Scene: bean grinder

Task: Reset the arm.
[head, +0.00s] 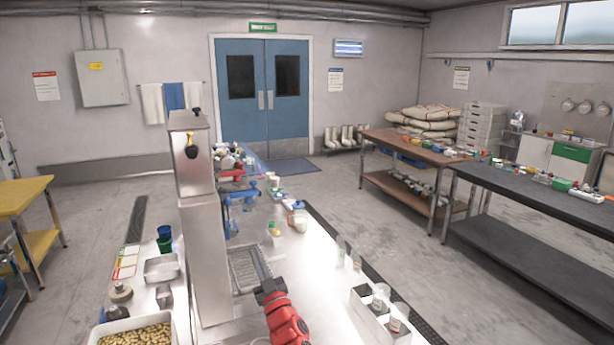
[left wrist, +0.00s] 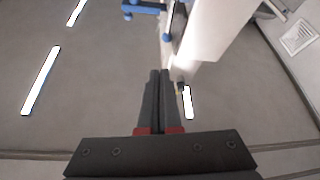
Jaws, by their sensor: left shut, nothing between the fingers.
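My left gripper (head: 262,268) is at the lower middle of the head view, on a red wrist section. Its fingers point away from me, just right of the tall metal grinder (head: 205,240) and over or beside a grated tray (head: 243,258). In the left wrist view the two dark fingers (left wrist: 160,74) are together, with nothing between them. That view looks up at the ceiling, with a pale block-like part and a blue-ended part above the fingertips. My right gripper is not in view.
A tray of beans (head: 138,335) stands at the lower left of the counter. Blue and green cups (head: 164,238) and a metal pan (head: 161,268) are behind it. Boxes with glasses (head: 375,315) stand at the lower right. The counter between gripper and boxes looks clear.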

